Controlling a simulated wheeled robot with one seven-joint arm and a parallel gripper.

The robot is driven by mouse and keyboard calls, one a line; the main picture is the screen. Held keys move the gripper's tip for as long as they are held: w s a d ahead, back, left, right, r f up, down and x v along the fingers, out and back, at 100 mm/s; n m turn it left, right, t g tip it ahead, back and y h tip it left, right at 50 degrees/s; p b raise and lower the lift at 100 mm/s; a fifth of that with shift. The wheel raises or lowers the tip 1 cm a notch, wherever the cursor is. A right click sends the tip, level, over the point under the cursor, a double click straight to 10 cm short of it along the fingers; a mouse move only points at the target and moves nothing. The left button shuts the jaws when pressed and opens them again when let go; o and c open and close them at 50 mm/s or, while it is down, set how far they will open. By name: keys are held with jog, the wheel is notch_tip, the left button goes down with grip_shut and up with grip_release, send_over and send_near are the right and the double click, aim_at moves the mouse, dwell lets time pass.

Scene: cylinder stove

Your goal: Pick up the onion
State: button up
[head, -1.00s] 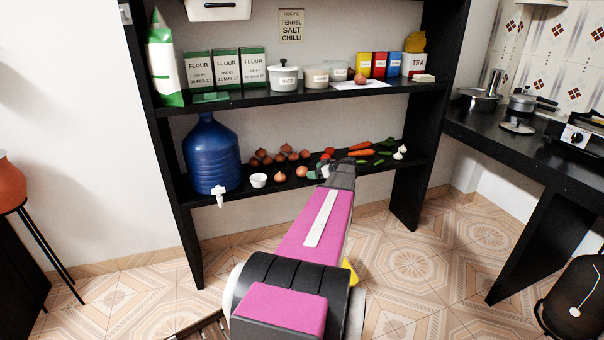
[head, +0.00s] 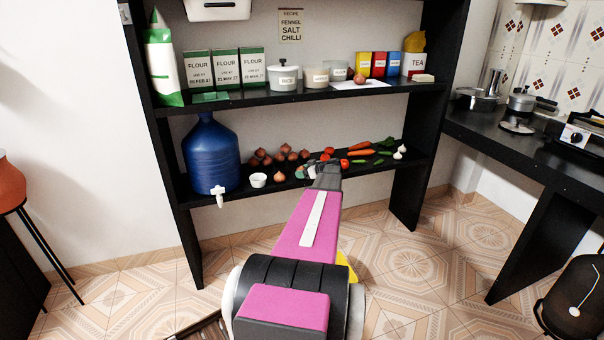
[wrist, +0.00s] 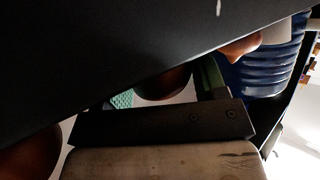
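Several brown onions (head: 280,155) sit in a group on the lower shelf, with a single onion (head: 279,176) in front of them. My gripper (head: 308,169) reaches over this shelf to the right of the single onion. It hides the spot where another onion stood. In the wrist view a dark round brown thing, probably an onion (wrist: 163,86), shows between my gripper's two green-padded fingers (wrist: 165,97). The fingers look apart, with a gap beside the round thing. Much of the wrist view is dark and blocked. Another onion (head: 360,78) lies on the upper shelf.
Tomatoes (head: 345,164), carrots (head: 360,152) and garlic (head: 399,154) lie to the right. The upper shelf (head: 235,98) is overhead.

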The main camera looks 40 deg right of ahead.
aim_at(303, 167)
jog(key=c, duration=0.4)
jog(key=shift+r, duration=0.1)
jog(key=shift+r, duration=0.5)
notch_tip(303, 167, up, 3)
jog(key=shift+f, duration=0.1)
jog(key=shift+s+a+r, duration=0.85)
jog(key=shift+a+r, duration=0.35)
jog(key=shift+a, duration=0.55)
jog(key=shift+s+a+r, duration=0.9)
jog(key=shift+a+r, duration=0.25)
jog(key=shift+a, duration=0.6)
jog(key=shift+s+a+r, duration=0.85)
jog(key=shift+a+r, duration=0.35)
jog(key=shift+a, duration=0.55)
jog(key=shift+w+a, duration=0.1)
